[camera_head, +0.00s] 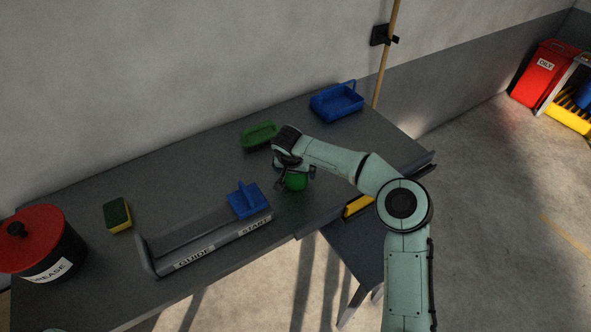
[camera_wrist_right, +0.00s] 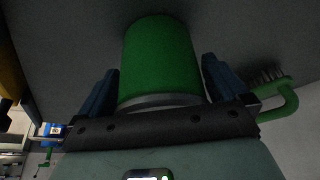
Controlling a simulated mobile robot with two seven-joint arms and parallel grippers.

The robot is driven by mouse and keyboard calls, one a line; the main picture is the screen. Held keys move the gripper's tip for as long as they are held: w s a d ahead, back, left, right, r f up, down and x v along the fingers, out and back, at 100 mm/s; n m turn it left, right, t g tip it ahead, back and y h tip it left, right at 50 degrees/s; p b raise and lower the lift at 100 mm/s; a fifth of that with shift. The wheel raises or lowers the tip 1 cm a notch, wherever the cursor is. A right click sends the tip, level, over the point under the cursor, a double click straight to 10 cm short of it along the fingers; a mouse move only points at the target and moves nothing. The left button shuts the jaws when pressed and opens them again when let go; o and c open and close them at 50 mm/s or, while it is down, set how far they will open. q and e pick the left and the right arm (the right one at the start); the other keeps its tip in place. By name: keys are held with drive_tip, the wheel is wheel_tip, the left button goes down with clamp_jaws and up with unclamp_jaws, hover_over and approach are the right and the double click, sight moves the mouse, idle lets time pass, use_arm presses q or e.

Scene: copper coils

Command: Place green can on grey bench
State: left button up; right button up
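The green can (camera_head: 296,182) is low at my right gripper (camera_head: 294,170), over the front part of the grey bench (camera_head: 330,145) in the head view. My arm partly covers it there. In the right wrist view the green can (camera_wrist_right: 160,60) fills the space between the two fingers of my right gripper (camera_wrist_right: 162,85). A finger lies close against each side, so the gripper looks shut on it. I cannot tell whether the can's base touches the bench. My left gripper is not in view.
A blue block with an upright handle (camera_head: 248,201) sits by a grey guide rail (camera_head: 210,248). A green item (camera_head: 259,134) and blue tray (camera_head: 337,103) lie behind. A sponge (camera_head: 117,215) and red-lidded grease bucket (camera_head: 42,245) stand left.

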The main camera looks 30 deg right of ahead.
drive_tip(key=shift+r, duration=0.15)
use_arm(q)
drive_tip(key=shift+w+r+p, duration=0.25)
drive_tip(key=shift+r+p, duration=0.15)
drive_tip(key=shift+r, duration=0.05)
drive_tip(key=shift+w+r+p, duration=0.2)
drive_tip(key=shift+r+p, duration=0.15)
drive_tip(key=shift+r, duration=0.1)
use_arm(e)
drive_tip(key=v, duration=1.2)
